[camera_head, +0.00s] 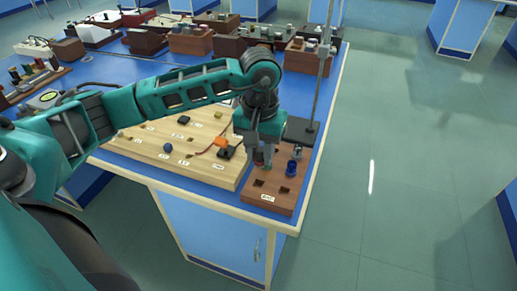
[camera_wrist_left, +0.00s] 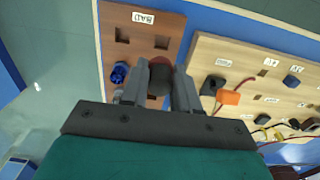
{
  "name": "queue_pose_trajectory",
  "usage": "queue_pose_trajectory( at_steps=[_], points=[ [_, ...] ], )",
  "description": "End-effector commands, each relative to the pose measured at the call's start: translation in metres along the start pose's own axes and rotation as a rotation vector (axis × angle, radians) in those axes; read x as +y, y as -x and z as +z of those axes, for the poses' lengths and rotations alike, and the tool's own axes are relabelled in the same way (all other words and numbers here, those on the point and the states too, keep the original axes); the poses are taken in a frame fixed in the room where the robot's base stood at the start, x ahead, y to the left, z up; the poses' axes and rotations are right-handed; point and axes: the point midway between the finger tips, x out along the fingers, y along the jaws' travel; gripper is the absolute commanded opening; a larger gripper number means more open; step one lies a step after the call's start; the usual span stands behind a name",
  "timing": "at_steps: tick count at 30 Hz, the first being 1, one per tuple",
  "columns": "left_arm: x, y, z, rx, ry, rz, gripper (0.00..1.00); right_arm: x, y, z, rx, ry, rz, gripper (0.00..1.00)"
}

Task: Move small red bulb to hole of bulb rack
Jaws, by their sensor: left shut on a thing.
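The brown bulb rack (camera_head: 268,204) sits at the front right corner of the blue bench, with a white label and square holes; it also shows in the left wrist view (camera_wrist_left: 142,57). My left gripper (camera_head: 263,163) points down over the rack's rear left part. In the wrist view its fingers (camera_wrist_left: 160,92) are closed around the small bulb (camera_wrist_left: 159,73), which looks dark with a reddish tip and is mostly hidden. Whether the bulb is in a hole or above it, I cannot tell. A blue bulb (camera_head: 291,168) stands in the rack beside the gripper. My right gripper is not in view.
A pale wooden board (camera_head: 205,168) with a blue knob, an orange clip and wires lies left of the rack. A stand with an upright rod (camera_head: 322,75) is just behind it. Wooden boxes line the bench's back. Open floor lies to the right.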

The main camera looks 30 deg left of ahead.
Motion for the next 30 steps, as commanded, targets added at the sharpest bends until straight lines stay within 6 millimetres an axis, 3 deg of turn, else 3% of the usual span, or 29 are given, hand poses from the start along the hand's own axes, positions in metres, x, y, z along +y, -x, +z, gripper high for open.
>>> queue_pose_trajectory(
  at_steps=[30],
  points=[
    [-0.003,-0.052,0.003,0.0,-0.003,-0.003,0.01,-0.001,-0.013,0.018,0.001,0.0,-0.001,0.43]
  ],
)
